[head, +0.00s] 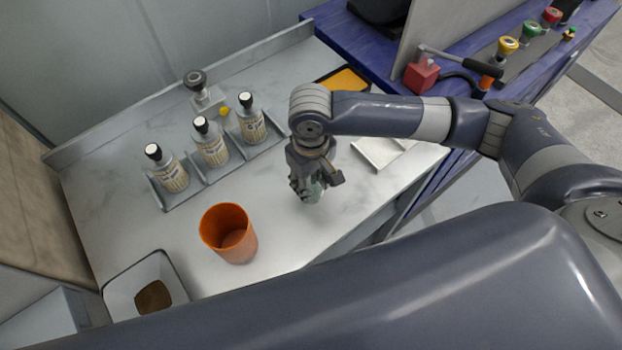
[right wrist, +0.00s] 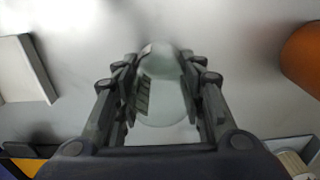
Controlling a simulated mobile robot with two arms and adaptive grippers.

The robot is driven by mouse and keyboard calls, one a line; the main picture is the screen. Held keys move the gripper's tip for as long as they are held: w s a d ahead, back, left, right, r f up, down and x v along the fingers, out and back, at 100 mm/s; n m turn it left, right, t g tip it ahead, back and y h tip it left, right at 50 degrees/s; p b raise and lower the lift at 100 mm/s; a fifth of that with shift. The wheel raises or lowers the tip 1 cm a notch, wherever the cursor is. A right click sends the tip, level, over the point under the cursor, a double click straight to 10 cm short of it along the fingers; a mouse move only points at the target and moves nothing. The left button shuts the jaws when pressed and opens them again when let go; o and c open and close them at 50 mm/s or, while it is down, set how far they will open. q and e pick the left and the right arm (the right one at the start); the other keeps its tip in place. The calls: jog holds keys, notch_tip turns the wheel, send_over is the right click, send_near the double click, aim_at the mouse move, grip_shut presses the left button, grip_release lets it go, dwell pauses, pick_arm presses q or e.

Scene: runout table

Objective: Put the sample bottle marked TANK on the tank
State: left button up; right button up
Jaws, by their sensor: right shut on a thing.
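Three white-capped bottles with printed labels stand in a grey rack: a left one (head: 167,169), a middle one (head: 210,142) and a right one (head: 250,119). Their labels are too small to read, so I cannot tell which is marked TANK. My right gripper (head: 312,190) is right of the rack, pointing down over the white table. It is shut on a pale, translucent glass-like object (right wrist: 162,85), which shows between the fingers in the right wrist view. Its label, if any, is not visible. I cannot pick out the tank. My left gripper is not in view.
An orange cup (head: 229,234) stands in front of the rack. A white bin (head: 143,287) is at the front left. A white tray (head: 384,151) lies right of my gripper, and a yellow-topped pad (head: 343,79) is behind. A blue bench (head: 350,35) adjoins at the back right.

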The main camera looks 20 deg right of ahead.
jog(key=o, duration=1)
jog(key=shift+f, duration=0.1)
